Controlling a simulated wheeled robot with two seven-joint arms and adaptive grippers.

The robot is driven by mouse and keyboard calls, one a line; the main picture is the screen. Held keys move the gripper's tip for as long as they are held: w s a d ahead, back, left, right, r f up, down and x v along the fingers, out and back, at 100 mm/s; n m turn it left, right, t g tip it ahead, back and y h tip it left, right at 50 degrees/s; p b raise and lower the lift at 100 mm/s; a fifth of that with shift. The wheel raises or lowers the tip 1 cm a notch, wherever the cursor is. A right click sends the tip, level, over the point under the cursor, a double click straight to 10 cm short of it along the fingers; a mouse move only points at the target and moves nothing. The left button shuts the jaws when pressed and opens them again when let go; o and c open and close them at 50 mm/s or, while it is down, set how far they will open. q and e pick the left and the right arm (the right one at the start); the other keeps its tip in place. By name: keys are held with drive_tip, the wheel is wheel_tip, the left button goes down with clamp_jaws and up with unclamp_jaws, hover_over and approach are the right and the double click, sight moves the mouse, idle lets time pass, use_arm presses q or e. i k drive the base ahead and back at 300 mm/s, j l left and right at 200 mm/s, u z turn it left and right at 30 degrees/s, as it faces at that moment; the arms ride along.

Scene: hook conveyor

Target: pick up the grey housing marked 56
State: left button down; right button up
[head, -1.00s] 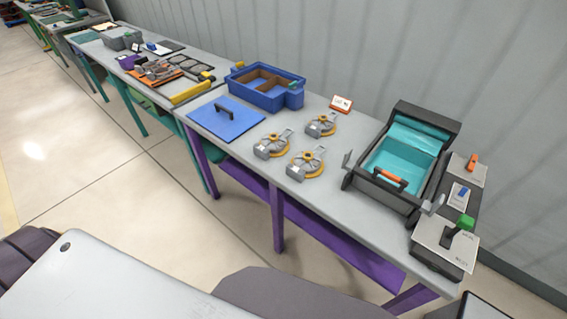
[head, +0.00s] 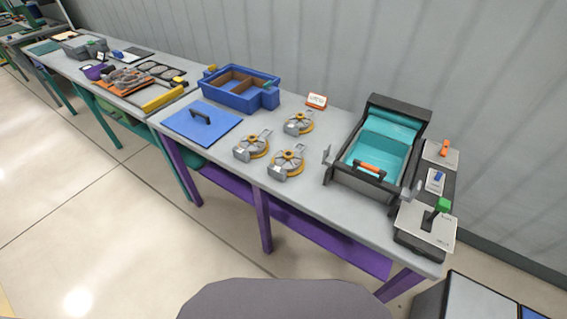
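Three grey housings with yellow-orange rings lie on the grey table: one at the left (head: 252,147), one at the front (head: 287,162) and one at the back (head: 299,123). Each has a small pale label, but the numbers are too small to read, so I cannot tell which is marked 56. All three lie apart from each other on the table top. Neither of my grippers is in view.
A blue divided bin (head: 240,99) and a blue lid with a black handle (head: 203,122) are left of the housings. A dark box with a teal inside (head: 378,151) and a control panel (head: 427,227) are on the right. A small sign (head: 317,101) stands behind. Bare table surrounds the housings.

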sight(286, 163)
drive_tip(key=i+j+z, duration=0.2)
drive_tip(key=j+z, duration=0.15)
drive_tip(key=j, duration=0.2)
drive_tip(key=i+j+z, duration=0.1)
drive_tip(key=j+z, duration=0.25)
drive_tip(key=j, duration=0.25)
drive_tip(key=j+z, duration=0.35)
drive_tip(key=j, duration=0.3)
drive_tip(key=i, duration=0.05)
